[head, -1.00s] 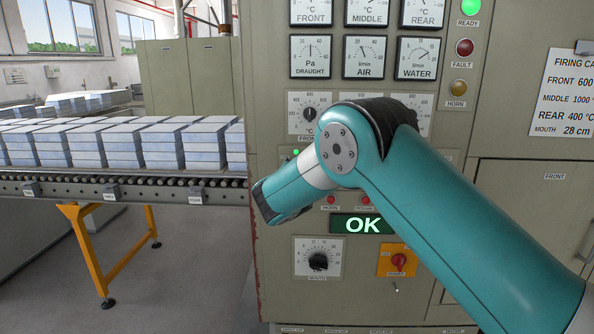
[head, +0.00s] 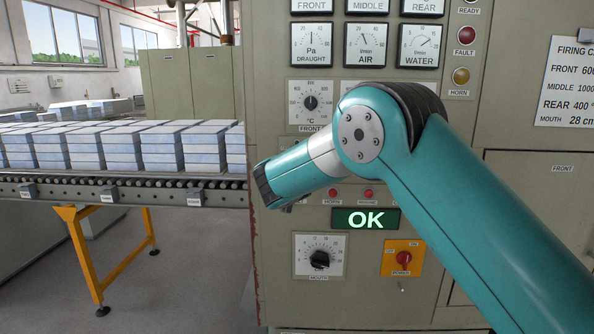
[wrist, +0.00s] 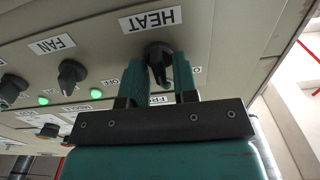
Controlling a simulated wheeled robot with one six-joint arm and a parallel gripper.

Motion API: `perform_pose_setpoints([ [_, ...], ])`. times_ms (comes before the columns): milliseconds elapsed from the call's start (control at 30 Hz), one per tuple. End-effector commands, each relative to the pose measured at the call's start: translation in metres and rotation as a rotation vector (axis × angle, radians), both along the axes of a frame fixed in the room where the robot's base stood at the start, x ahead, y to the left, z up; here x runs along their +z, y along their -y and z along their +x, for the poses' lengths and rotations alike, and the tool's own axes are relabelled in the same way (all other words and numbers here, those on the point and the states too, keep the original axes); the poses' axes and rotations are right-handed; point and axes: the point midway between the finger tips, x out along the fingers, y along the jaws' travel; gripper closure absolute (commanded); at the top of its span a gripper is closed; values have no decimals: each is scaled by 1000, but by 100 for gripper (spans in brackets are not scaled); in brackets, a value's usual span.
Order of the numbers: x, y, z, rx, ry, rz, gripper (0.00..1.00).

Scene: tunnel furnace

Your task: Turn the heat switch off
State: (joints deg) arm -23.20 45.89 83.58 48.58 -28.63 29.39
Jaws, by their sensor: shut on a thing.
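The heat switch (wrist: 158,50) is a black knob on the beige panel, beside the HEAT label (wrist: 150,19), which appears upside down in the wrist view. My gripper (wrist: 160,72) is shut on this knob, with one teal finger on each side of it. The knob's exact setting is hard to read, as the fingers cover part of its markings. In the head view my arm hides the heat switch and the gripper's fingers.
The FAN knob (wrist: 71,75) sits close beside the heat switch, with more knobs and green lamps further along. Below are a green OK display (head: 365,219), a MOUTH dial (head: 319,258) and a red power switch (head: 403,259). A roller conveyor (head: 110,184) carries stacked slabs at left.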

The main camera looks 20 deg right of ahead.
Motion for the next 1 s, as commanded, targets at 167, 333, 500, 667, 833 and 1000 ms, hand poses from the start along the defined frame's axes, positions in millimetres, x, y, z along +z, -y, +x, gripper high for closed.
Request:
perform_pose_setpoints([
  [167, -3, -1, 0, -1, -54, -159, 97],
  [333, -3, -2, 0, -1, -101, -304, 97],
  [500, -2, -2, 1, -1, -141, -425, 97],
  [667, -2, -3, 1, -1, -169, -513, 97],
  [833, -2, -3, 1, 0, -189, -574, 97],
  [1000, -2, -3, 1, 0, -199, -604, 97],
])
